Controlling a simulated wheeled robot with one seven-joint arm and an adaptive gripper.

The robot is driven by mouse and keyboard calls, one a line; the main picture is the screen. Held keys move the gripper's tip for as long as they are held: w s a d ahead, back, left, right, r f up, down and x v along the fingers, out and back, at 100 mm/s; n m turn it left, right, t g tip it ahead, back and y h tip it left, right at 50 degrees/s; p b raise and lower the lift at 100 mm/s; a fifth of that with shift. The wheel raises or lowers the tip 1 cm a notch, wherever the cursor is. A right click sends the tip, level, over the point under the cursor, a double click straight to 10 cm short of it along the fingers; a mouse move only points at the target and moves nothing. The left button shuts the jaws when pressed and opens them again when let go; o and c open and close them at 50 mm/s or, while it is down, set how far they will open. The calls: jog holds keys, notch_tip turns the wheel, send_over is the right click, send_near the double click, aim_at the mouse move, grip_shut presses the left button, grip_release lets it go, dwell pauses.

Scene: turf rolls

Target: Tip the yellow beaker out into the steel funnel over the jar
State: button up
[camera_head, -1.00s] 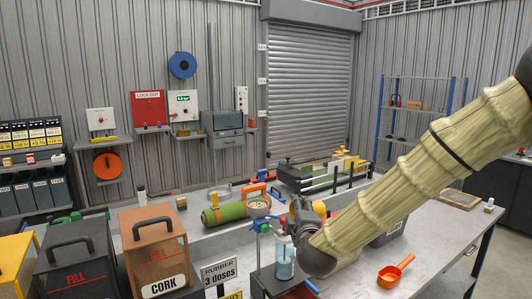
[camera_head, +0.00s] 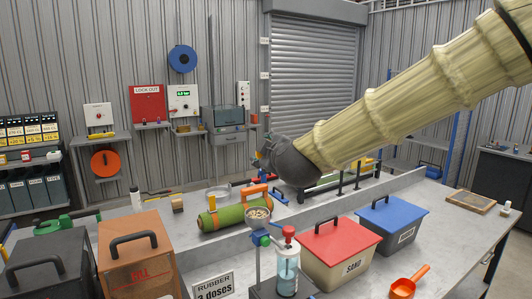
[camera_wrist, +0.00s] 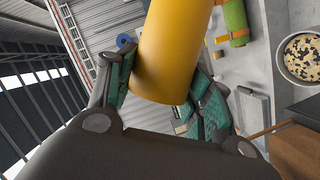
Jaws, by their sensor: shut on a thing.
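The yellow beaker (camera_wrist: 168,50) is between the fingers of my gripper (camera_wrist: 160,92) in the wrist view, with my gripper shut on it. In the head view my gripper (camera_head: 264,158) is raised over the back of the bench, and the beaker is mostly hidden there. The steel funnel (camera_head: 258,226) stands on a blue and green holder, below and in front of my gripper and apart from it. The funnel (camera_wrist: 283,72) holds pale and dark bits in the wrist view. A clear vessel with bluish liquid and a red top (camera_head: 287,276) stands beside the holder; I cannot tell whether it is the jar.
A green roll (camera_head: 222,216) lies behind the funnel. A red-lidded bin (camera_head: 340,268) and a blue-lidded bin (camera_head: 393,222) stand to the right. A brown bin (camera_head: 137,265) stands at the front left. An orange scoop (camera_head: 403,288) lies at the front right.

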jog(key=shift+w+d+r+m+g+p, duration=0.3)
jog(key=shift+w+d+r+m+g, duration=0.15)
jog(key=shift+d+m, duration=0.3)
jog(key=d+m, duration=0.1)
jog(key=w+d+r+m+g+y+p, duration=0.1)
jog(key=m, duration=0.1)
jog(key=shift+w+r, duration=0.25)
jog(key=d+m+g+y+p, duration=0.1)
jog(key=w+d+r+m, duration=0.1)
jog(key=m, duration=0.1)
jog(key=shift+w+r+g+y+p, duration=0.2)
jog(key=shift+w+g+y+p, duration=0.05)
jog(key=shift+g+y+p, duration=0.15)
jog(key=shift+m, duration=0.25)
